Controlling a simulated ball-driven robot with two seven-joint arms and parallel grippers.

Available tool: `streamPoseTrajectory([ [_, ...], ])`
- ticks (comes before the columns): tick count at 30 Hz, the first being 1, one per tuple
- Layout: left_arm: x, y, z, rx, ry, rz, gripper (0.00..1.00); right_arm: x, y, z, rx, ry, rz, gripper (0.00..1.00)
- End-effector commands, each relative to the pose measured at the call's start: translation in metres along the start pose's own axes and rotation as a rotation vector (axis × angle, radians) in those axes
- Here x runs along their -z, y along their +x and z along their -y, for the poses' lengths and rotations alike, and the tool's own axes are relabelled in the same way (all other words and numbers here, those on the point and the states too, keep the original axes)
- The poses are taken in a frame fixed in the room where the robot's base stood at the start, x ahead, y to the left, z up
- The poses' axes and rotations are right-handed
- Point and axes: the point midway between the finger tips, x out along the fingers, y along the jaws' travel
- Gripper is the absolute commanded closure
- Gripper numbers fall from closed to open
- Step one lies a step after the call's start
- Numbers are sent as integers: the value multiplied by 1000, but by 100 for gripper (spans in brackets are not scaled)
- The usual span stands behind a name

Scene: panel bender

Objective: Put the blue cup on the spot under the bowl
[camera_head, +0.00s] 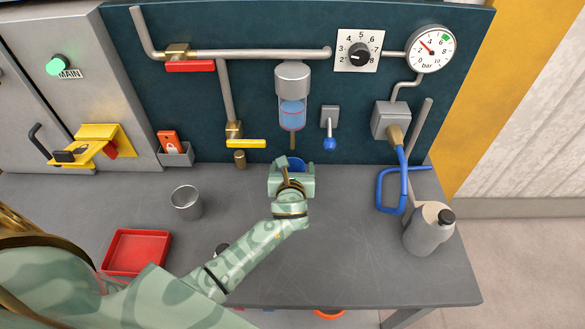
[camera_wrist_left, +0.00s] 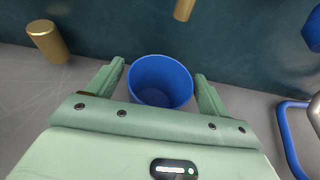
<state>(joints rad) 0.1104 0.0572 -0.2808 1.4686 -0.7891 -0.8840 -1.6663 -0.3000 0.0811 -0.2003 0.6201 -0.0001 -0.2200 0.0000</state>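The blue cup (camera_head: 300,164) is at the back of the bench, mostly hidden by my left gripper (camera_head: 291,178) in the head view. In the left wrist view the cup (camera_wrist_left: 160,82) sits centred between the two fingers of my left gripper (camera_wrist_left: 160,78), which meet its sides. Its open mouth shows and looks empty. The bowl (camera_head: 292,112), a clear blue-tinted filter bowl under a grey head, hangs on the back panel above the cup. A brass drain below it also shows in the left wrist view. The spot is hidden. My right gripper is out of view.
A grey metal cup (camera_head: 186,203) and a red tray (camera_head: 136,251) stand to the left. A grey bottle (camera_head: 429,229) and a blue hose (camera_head: 391,190) are to the right. A yellow-handled valve (camera_head: 246,143) and blue-knobbed lever (camera_head: 330,143) flank the bowl. The front-right bench is clear.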

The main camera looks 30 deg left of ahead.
Motion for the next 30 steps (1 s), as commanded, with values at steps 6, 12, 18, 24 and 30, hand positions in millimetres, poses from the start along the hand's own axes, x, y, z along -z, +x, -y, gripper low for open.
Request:
streamPoseTrajectory([
  [6, -4, -10, 0, 1, 0, -1, 20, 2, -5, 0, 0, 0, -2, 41],
  [12, -4, -54, 0, 1, 0, -2, 20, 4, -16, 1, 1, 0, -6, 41],
  [18, -4, -98, 0, 1, -2, -1, 20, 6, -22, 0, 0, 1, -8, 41],
  [24, -4, -119, 0, 0, -1, 0, 20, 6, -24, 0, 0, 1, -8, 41],
  [30, -3, -122, 0, -1, -1, 1, 20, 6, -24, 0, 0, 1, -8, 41],
])
